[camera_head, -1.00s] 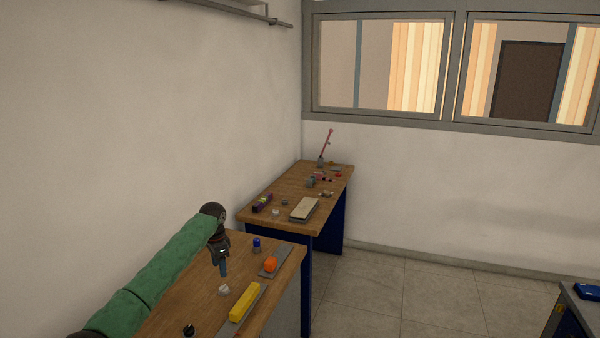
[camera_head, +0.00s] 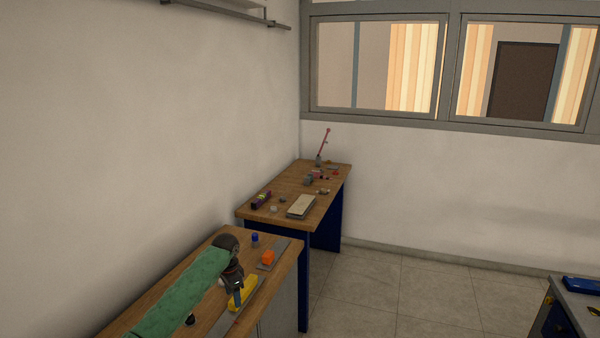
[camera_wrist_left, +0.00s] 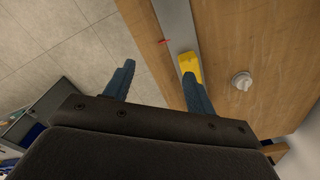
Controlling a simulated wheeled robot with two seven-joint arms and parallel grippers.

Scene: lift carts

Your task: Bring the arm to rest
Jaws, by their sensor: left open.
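My left gripper (camera_head: 238,296) hangs from the green-sleeved arm over the near wooden bench (camera_head: 180,270). In the left wrist view its two blue fingers (camera_wrist_left: 158,78) are spread apart with nothing between them. The yellow block (camera_head: 246,290) is partly hidden behind the gripper in the head view. In the left wrist view the yellow block (camera_wrist_left: 190,66) shows beside one finger; I cannot tell whether they touch. My right gripper is not in view.
An orange block (camera_head: 268,257) and a small blue object (camera_head: 255,239) are on the near bench. A white knob-like piece (camera_wrist_left: 242,81) is on the wood. A second bench (camera_head: 285,190) with several small items stands behind.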

